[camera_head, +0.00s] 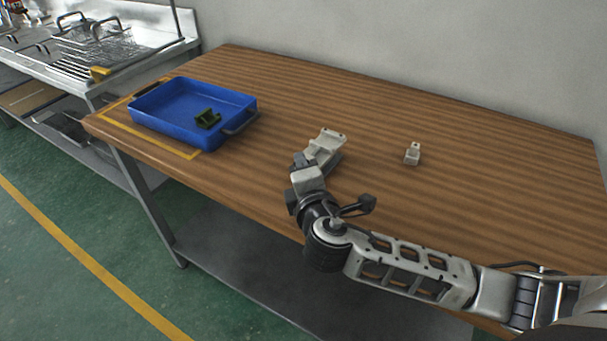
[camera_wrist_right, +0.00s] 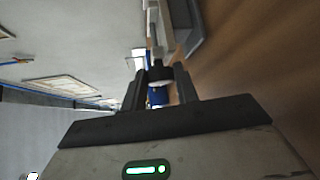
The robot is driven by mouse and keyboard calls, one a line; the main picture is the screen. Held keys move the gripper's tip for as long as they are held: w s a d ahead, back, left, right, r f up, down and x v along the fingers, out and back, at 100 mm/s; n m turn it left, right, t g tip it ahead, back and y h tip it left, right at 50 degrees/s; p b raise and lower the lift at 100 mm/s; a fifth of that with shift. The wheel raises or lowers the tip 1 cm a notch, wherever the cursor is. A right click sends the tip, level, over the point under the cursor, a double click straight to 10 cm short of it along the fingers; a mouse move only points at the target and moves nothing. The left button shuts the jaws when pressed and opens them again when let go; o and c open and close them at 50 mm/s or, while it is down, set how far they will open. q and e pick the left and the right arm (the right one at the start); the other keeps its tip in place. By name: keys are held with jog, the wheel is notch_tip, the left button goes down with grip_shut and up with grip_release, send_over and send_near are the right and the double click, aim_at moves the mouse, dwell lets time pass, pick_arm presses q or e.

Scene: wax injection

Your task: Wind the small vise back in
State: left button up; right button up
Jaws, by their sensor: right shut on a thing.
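The small vise (camera_head: 326,146), pale grey, sits near the front edge of the wooden table in the head view. My right gripper (camera_head: 304,162) reaches it from the front left, at the vise's near end. In the right wrist view the vise (camera_wrist_right: 166,22) shows at the top, beyond the fingers. My right gripper (camera_wrist_right: 160,88) is shut there on a dark round knob (camera_wrist_right: 160,73) at the vise's end. The knob is hidden behind the gripper in the head view. How far apart the vise jaws are is hard to tell. My left gripper is not in view.
A blue tray (camera_head: 154,124) with a dark green part (camera_head: 207,119) in it stands at the table's left end, inside yellow tape. A small pale block (camera_head: 412,153) stands right of the vise. The table (camera_head: 480,150) is clear behind and to the right.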

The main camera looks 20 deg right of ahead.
jog(key=shift+d, duration=0.1)
jog(key=o, duration=1)
jog(key=shift+b+v, duration=0.5)
jog(key=shift+v, duration=7.45)
